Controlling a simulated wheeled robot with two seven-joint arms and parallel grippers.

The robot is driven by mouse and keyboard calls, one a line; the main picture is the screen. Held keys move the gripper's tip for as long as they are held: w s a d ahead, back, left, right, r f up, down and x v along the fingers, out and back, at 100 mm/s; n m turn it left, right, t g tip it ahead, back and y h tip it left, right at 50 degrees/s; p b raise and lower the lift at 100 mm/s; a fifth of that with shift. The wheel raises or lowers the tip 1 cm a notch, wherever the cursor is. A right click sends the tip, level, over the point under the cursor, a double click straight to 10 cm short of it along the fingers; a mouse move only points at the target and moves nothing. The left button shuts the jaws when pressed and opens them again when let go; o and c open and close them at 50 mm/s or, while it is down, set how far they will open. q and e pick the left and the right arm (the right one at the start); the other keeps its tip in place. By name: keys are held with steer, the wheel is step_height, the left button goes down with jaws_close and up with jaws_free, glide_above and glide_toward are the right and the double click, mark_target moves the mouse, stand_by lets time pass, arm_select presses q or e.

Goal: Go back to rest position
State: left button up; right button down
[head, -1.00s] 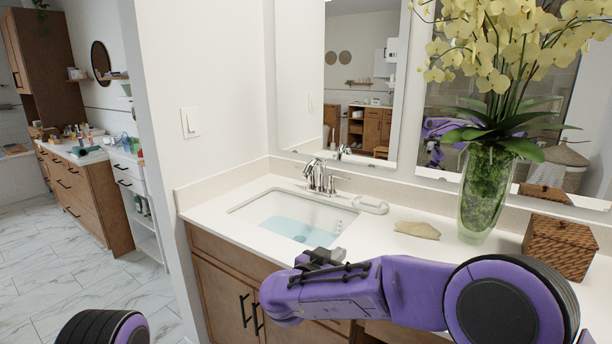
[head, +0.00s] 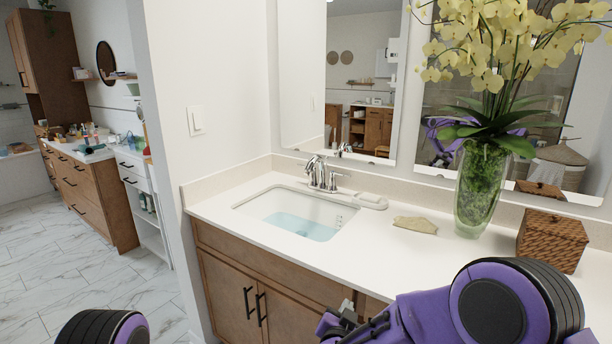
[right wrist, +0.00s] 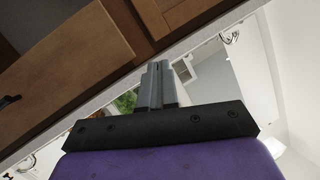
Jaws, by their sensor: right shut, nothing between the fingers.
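My right gripper (head: 346,308) is low in front of the vanity cabinet, below the front edge of the counter (head: 258,238). In the right wrist view its two grey fingers (right wrist: 157,72) are together with nothing between them. The purple right arm bends at the lower right of the head view. Only a rounded purple and black part of my left arm shows at the bottom left; the left gripper is out of view.
The counter holds a sink (head: 292,220) with water, a chrome faucet (head: 317,172), a soap dish (head: 370,201), a tan stone-like piece (head: 415,225), a glass vase (head: 478,200) of yellow orchids and a woven box (head: 552,241). Open tiled floor (head: 90,255) lies at the left.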

steer(key=s+d+f+g+y, duration=0.1)
steer(key=s+d+f+g, duration=0.1)
steer(key=s+d+f, duration=0.5)
steer(key=s+d+f+g+y, duration=0.1)
steer(key=s+d+f+g, duration=0.2)
steer(key=s+f, duration=0.7)
steer(key=s+d+f+g, duration=0.2)
steer(key=s+d, duration=0.1)
steer(key=s, duration=0.4)
steer(key=s+d+f+g, duration=0.2)
steer(key=s+d+f, duration=0.1)
steer(key=s, duration=0.5)
steer(key=s+d+f+g+h, duration=0.1)
steer(key=s+d+f+g, duration=0.1)
steer(key=s, duration=0.5)
steer(key=d+f, duration=0.1)
steer(key=d, duration=0.1)
steer(key=shift+s+d+n, duration=0.4)
